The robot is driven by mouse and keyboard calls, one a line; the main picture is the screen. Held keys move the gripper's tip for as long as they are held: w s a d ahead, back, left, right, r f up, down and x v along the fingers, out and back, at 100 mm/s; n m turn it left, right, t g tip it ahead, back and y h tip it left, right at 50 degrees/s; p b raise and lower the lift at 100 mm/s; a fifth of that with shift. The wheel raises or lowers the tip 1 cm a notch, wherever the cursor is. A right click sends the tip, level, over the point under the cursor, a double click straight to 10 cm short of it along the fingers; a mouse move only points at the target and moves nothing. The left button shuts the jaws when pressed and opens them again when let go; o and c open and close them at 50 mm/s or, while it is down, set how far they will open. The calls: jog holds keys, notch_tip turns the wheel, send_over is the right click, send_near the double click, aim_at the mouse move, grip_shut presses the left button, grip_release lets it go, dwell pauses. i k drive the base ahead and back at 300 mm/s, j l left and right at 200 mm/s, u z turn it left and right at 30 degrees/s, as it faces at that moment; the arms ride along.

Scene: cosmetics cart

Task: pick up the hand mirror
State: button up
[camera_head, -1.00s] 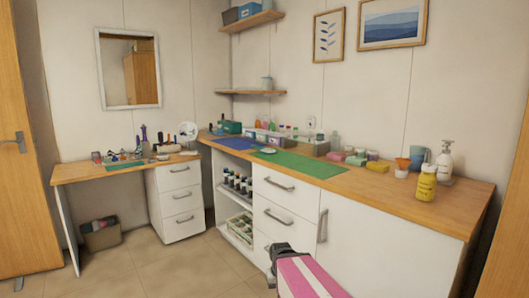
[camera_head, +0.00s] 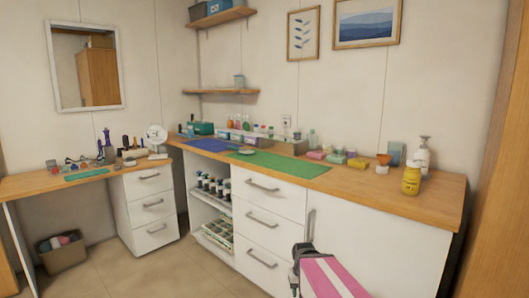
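I cannot single out the hand mirror for certain. A small pale, flat oval thing (camera_head: 246,152) lies by the left end of the green mat on the long counter; it is too small to identify. A round white disc on a stand (camera_head: 156,134) stands at the back right of the lower desk and may be a mirror or a fan. My gripper (camera_head: 297,272), dark grey at the end of my pink-and-white arm, is low in front of the counter's drawers, well apart from both. Its fingers are too small and partly hidden to tell open from shut.
The lower desk (camera_head: 30,184) carries small items. A bin (camera_head: 62,255) stands beneath it. Floor between is clear.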

aim_at(244, 151)
jog(key=i+j+z, duration=0.25)
jog(key=j, duration=0.2)
jog(key=j+z, duration=0.25)
jog(key=j, duration=0.2)
jog(key=j+z, duration=0.3)
jog(key=j, duration=0.2)
jog(key=i, duration=0.05)
